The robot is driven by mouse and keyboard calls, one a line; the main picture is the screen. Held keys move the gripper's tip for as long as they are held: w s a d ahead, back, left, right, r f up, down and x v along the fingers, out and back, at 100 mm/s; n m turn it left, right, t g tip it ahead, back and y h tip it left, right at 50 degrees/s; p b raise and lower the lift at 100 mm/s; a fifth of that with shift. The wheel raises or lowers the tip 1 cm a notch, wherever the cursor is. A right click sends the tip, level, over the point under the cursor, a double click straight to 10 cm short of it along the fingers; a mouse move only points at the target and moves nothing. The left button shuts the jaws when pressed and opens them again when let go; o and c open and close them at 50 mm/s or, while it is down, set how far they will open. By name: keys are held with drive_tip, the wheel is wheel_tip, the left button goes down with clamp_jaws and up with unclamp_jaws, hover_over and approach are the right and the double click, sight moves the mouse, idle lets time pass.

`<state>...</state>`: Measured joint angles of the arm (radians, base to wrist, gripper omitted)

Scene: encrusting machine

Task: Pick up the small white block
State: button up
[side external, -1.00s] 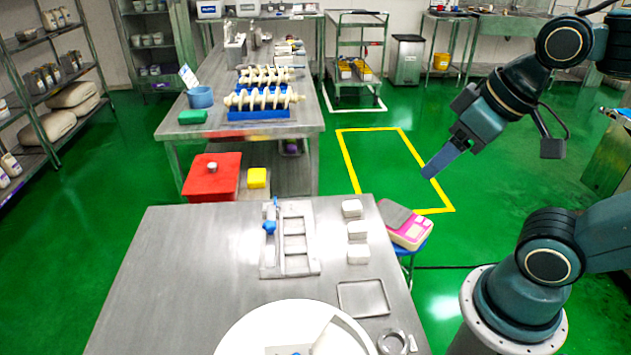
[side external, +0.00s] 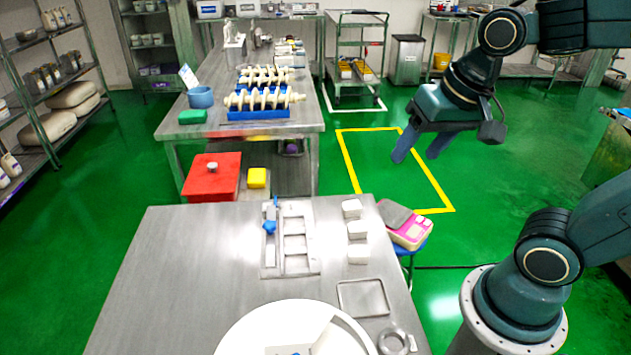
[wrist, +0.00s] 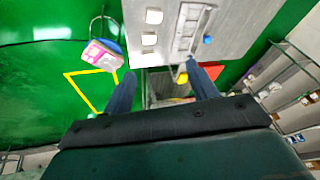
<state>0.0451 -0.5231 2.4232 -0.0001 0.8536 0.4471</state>
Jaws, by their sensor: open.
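Three small white blocks stand in a row along the right part of the steel table: a far one (side external: 352,208), a middle one (side external: 357,230) and a near one (side external: 357,254). In the wrist view they show near the top: one (wrist: 154,16), another (wrist: 149,39), and a third (wrist: 148,60) closest to my fingers. I cannot tell which block the task means. My gripper (side external: 416,151) is open and empty, high above the floor behind and to the right of the table. In the wrist view its two fingers (wrist: 162,88) are spread apart.
A metal frame with slots and a blue part (side external: 295,240) lies left of the blocks. A shallow tray (side external: 362,298), a metal ring (side external: 394,342) and a large white round bowl (side external: 240,335) are nearer. The table's left is clear.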

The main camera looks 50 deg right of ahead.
drive_tip(key=w+d+f+m+g, duration=0.35)
drive_tip(key=w+f+m, duration=0.45)
drive_tip(key=m, duration=1.3)
hover_over(359, 226)
wheel_tip(359, 226, down, 8)
drive_tip(key=shift+g, duration=0.45)
drive_tip(key=shift+f, duration=0.15)
drive_tip(key=shift+f, duration=4.25)
drive_tip(key=shift+f, duration=2.6)
drive_tip(key=c, duration=1.1)
